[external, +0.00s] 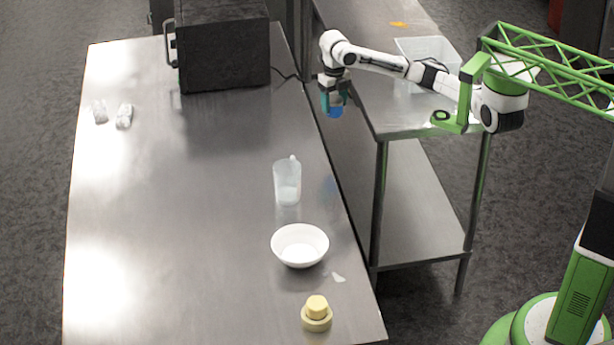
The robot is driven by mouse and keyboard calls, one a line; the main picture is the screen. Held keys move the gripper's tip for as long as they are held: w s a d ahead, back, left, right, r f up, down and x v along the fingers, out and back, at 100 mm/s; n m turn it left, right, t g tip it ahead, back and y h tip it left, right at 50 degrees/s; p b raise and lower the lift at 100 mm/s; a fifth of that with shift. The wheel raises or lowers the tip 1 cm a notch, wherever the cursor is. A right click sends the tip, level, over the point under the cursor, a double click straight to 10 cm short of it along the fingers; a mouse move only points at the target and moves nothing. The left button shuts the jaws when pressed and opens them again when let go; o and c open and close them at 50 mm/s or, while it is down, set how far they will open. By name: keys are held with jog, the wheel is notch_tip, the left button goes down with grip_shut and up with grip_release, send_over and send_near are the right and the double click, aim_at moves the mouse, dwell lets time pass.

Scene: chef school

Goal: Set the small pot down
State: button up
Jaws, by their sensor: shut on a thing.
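My gripper (333,92) is at the top centre of the external view, with teal fingers pointing down. It is shut on a small blue thing (335,112), which seems to be the small pot. The fingers hide most of it, so its full shape does not show. It hangs in the air near the right edge of the long steel table (190,220), by the gap to the second steel table. A faint blue patch, like its reflection, shows on the long table's right edge below it.
A black oven-like box (223,50) stands at the back. A clear jug (287,185), white bowl (300,246) and yellow item (317,314) line the right side. Two small clear items (124,116) lie at left. A clear bin (428,50) is on the second table. The long table's middle is clear.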

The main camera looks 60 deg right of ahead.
jog(key=shift+w+d, duration=0.2)
jog(key=shift+d, duration=0.05)
jog(key=shift+w, duration=0.25)
jog(key=w+f, duration=0.3)
jog(key=w, duration=0.1)
jog(key=w+f+b, duration=0.1)
jog(key=w+f, duration=0.1)
jog(key=w, duration=0.2)
jog(key=w+f+b, duration=0.1)
jog(key=w+f, duration=0.2)
jog(key=w, duration=0.1)
jog(key=shift+w+f, duration=0.35)
jog(key=shift+w, duration=0.05)
jog(key=shift+w+f, duration=0.4)
jog(key=shift+f, duration=1.6)
jog(key=shift+f, duration=0.1)
